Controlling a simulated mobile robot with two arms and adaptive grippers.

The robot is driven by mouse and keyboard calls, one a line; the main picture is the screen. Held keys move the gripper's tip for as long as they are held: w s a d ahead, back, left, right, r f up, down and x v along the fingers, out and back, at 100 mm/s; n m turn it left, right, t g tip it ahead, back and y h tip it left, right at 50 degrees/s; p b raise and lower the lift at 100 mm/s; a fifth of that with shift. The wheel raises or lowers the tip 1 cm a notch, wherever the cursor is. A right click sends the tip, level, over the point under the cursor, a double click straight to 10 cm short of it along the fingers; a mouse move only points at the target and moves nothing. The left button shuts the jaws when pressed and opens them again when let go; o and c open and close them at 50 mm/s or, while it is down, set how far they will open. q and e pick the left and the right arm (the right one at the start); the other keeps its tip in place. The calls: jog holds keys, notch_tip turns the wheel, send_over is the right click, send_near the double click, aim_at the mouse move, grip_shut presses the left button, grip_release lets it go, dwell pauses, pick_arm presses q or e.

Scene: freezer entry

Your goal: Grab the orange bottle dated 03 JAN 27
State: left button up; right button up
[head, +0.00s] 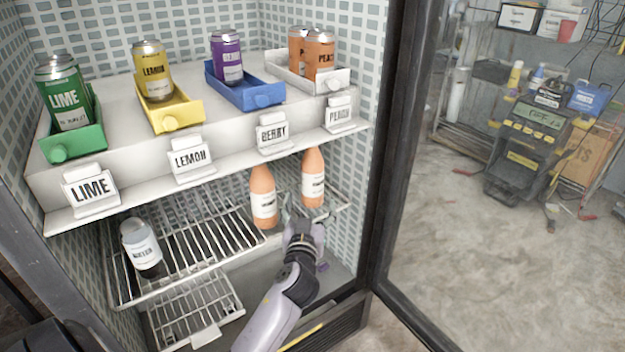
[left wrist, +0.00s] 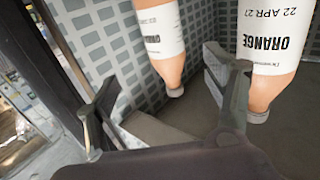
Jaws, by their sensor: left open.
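Two orange bottles with white labels stand upright on the wire shelf: a left bottle (head: 263,197) and a right bottle (head: 313,178). In the left wrist view, which is upside down, the nearer bottle (left wrist: 267,45) reads ORANGE, 22 APR 27; it appears to be the left one. The other bottle (left wrist: 160,30) also has an ORANGE label, but I cannot read its date clearly. My left gripper (head: 294,205) is open and empty, in front of the gap between the bottles. In its wrist view the gripper (left wrist: 160,72) has the farther bottle showing between its fingers. My right gripper is not visible.
Above is a white shelf (head: 215,150) with several cans in coloured trays and front label holders. The freezer's dark door frame (head: 385,150) bounds the right side.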

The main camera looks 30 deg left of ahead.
aim_at(311, 180)
pick_arm(q)
jog(key=x, duration=0.6)
jog(key=shift+w+a, duration=0.15)
jog(key=shift+w, duration=0.2)
jog(key=shift+a+x, duration=0.15)
jog(key=shift+x, duration=1.2)
jog(key=shift+a+x, duration=0.15)
jog(key=shift+x, duration=1.15)
jog(key=shift+s+f, duration=0.1)
jog(key=shift+s, duration=0.1)
jog(key=c, duration=1.7)
jog(key=shift+c, duration=0.4)
jog(key=shift+r, duration=0.3)
